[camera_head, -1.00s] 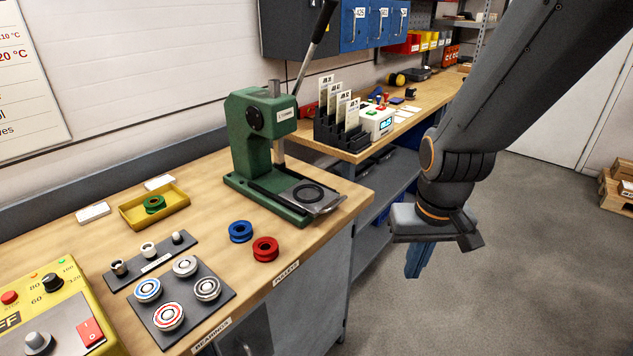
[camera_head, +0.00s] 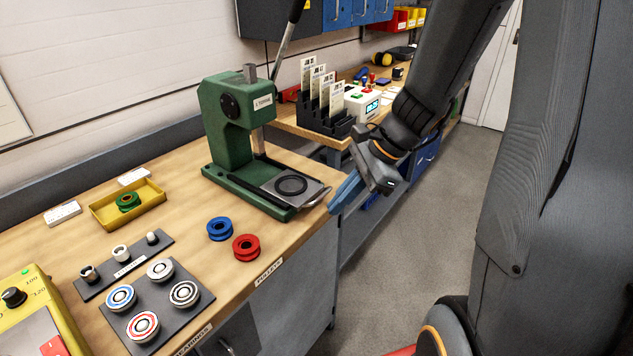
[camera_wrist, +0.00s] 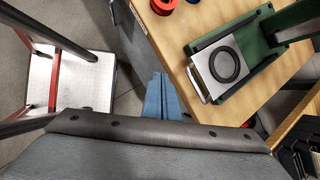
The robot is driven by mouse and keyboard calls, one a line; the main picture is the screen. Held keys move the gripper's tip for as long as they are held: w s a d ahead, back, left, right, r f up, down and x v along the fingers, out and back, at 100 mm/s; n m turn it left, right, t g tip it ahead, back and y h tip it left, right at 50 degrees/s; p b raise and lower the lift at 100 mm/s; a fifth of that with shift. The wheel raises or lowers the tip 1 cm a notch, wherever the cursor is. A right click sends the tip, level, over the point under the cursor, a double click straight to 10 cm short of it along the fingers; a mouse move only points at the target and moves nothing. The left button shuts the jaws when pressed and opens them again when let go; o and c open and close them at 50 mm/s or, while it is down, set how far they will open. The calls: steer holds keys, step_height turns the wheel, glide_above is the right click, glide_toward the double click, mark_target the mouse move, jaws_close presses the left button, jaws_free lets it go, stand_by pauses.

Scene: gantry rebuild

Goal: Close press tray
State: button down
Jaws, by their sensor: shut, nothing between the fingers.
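The green press (camera_head: 228,125) stands at the bench's right corner. Its flat grey press tray (camera_head: 312,187) extends out at the front of the press base, with a black ring (camera_head: 291,185) lying on it. The tray's handle (camera_head: 318,199) faces the bench edge. In the wrist view the tray (camera_wrist: 205,72), ring (camera_wrist: 227,64) and handle (camera_wrist: 195,86) show at upper right. My gripper (camera_head: 338,201) has blue fingers, is shut and empty, and hangs just off the bench edge, close to the handle. In the wrist view the fingertips (camera_wrist: 158,76) are left of the handle, apart from it.
A blue spool (camera_head: 220,229) and a red spool (camera_head: 246,247) lie on the bench left of the tray. A yellow bin (camera_head: 105,219) and a bearing plate (camera_head: 196,311) are farther left. A black card rack (camera_head: 316,122) stands behind the press. Open floor lies right of the bench.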

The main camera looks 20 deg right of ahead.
steer(key=w+d+r+m+t+y, duration=0.25)
steer(key=w+d+m+t, duration=0.2)
steer(key=w+m, duration=0.3)
steer(key=p, duration=0.2)
glide_toward(306, 188)
steer(key=shift+g+h, duration=0.35)
steer(key=shift+h, duration=0.1)
steer(key=x, duration=0.5)
steer(key=shift+w+a+r, duration=0.15)
steer(key=shift+a, duration=0.35)
steer(key=shift+w, duration=0.15)
